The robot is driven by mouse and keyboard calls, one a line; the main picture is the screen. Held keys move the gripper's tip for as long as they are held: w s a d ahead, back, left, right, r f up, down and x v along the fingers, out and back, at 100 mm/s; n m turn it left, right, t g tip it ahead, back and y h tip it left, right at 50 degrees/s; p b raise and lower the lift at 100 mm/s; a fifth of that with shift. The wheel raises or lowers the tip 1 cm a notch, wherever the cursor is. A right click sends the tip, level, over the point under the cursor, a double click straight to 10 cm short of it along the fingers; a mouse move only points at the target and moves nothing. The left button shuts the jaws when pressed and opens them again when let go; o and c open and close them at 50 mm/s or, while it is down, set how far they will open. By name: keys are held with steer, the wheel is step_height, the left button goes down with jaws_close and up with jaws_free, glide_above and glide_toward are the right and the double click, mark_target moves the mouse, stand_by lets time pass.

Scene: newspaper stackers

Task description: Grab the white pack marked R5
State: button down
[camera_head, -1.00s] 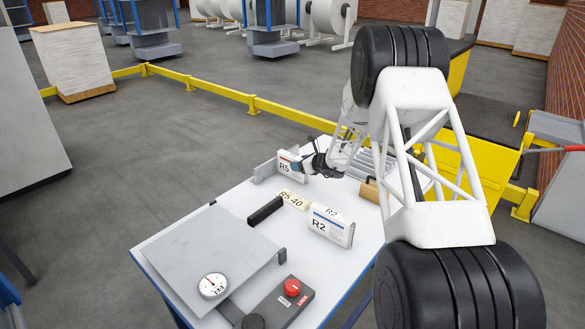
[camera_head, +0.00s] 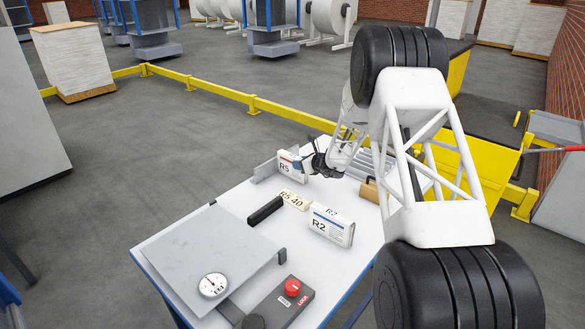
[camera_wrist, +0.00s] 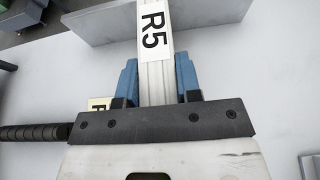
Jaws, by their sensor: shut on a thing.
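The white R5 pack (camera_head: 288,168) stands on the table near its far edge, beside a grey upright plate (camera_head: 264,171). It also shows in the wrist view (camera_wrist: 154,40), with its R5 label facing the camera. My gripper (camera_head: 304,166) is at the pack's right end in the head view. In the wrist view its two blue fingers (camera_wrist: 158,80) are shut on the pack, one on each side. I cannot tell whether the pack touches the table.
A white R2 pack (camera_head: 329,228) stands nearer the front, with a cream card marked R5 40 (camera_head: 295,200) and a black bar (camera_head: 265,210) to its left. A scale with a grey plate (camera_head: 212,246) and a box with a red button (camera_head: 292,287) fill the near left.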

steer(key=shift+d+r, duration=0.1)
steer(key=shift+r, duration=0.05)
steer(key=shift+s+d+r, duration=0.35)
steer(key=shift+s+r, duration=0.05)
steer(key=shift+r, duration=0.15)
steer(key=r+v, duration=0.1)
steer(key=v, duration=1.3)
stand_by(0.4)
